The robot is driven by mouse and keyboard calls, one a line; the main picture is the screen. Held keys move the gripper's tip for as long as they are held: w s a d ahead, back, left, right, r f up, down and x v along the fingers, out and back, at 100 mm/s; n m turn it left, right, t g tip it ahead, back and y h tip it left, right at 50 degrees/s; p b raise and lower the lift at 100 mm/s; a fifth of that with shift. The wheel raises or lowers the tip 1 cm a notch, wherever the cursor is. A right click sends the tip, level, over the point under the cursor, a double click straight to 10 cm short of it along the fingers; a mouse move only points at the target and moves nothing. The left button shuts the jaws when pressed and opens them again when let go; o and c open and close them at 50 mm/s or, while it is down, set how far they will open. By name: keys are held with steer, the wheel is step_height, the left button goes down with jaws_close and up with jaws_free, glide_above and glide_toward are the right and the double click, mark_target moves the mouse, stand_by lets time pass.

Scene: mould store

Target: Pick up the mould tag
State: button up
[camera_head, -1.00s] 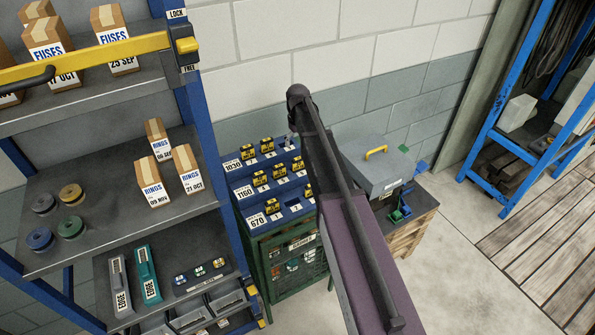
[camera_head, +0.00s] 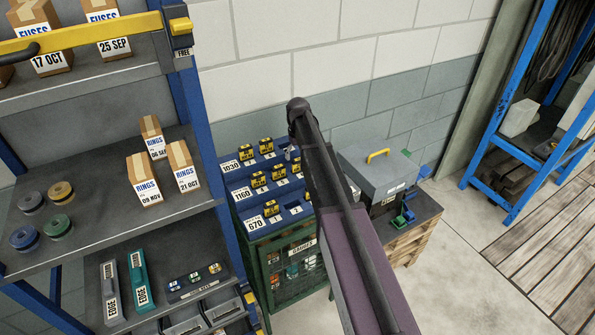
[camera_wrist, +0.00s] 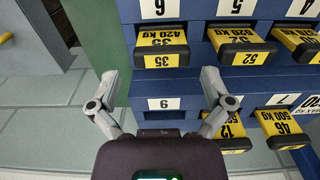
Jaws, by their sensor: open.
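The mould tags are yellow and black, with printed numbers, and sit in a blue stepped rack (camera_head: 240,206). In the wrist view one tag marked 35 and 420 KG (camera_wrist: 162,46) juts from the rack just beyond my gripper (camera_wrist: 160,78). A tag marked 52 (camera_wrist: 242,46) is right of it. Lower right are a tag marked 12 (camera_wrist: 232,136) and one marked 46, 500 KG (camera_wrist: 283,128). My gripper's jaws are spread, with nothing between them but the rack's face. In the head view my arm covers the rack's right part. Which tag is meant, I cannot tell.
Left stands a blue shelf unit with boxes, rolls and a yellow bar (camera_head: 90,50). A green mesh cabinet (camera_head: 292,272) is under the rack. A grey case (camera_head: 378,178) stands right of my arm. Bare floor (camera_head: 470,270) lies at the right.

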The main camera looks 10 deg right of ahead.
mark_target(298, 170)
steer(key=shift+f, duration=0.1)
steer(key=shift+s+f+b, duration=0.15)
steer(key=shift+f+b, duration=1.15)
steer(key=shift+s+f+b, duration=0.1)
steer(key=shift+f+b, duration=1.15)
steer(key=shift+b, duration=0.05)
steer(key=c, duration=1)
